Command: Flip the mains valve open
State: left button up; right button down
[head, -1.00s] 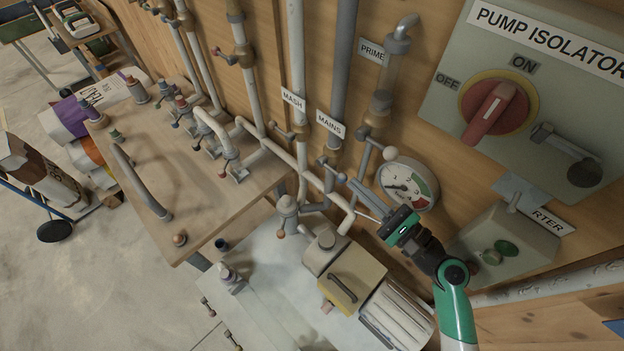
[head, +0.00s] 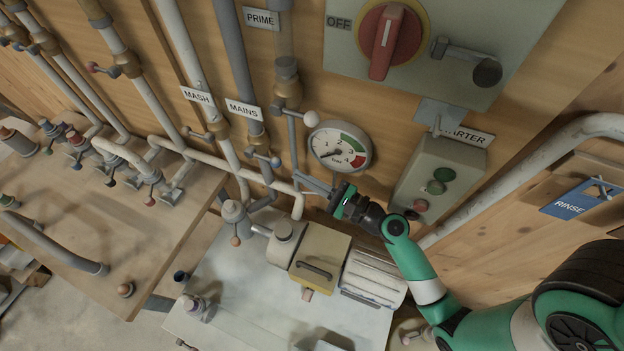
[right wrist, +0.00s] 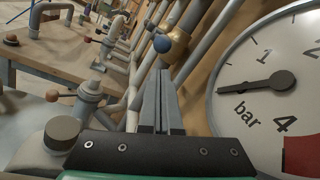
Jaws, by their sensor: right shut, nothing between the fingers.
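The mains valve (head: 258,140) is a brass body on the grey pipe under the MAINS label (head: 243,109). Its short lever ends in a blue ball (head: 276,162), pointing down and to the right in the head view. In the right wrist view the blue ball (right wrist: 162,43) stands just beyond my fingertips, with the brass body (right wrist: 176,42) behind it. My right gripper (head: 299,180) is to the right of and slightly below the ball. Its fingers (right wrist: 160,74) are together and empty; I cannot tell if they touch the ball. My left gripper is not in view.
A pressure gauge (head: 340,147) is close above my right gripper. The mash valve (head: 217,131) is left of the mains valve, the prime valve lever with a white ball (head: 311,118) above right. A pump (head: 318,256) sits below, the starter box (head: 436,180) to the right.

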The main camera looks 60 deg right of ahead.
aim_at(262, 157)
jog(key=w, duration=0.5)
jog(key=shift+w+r, duration=0.2)
jog(key=shift+w, duration=0.1)
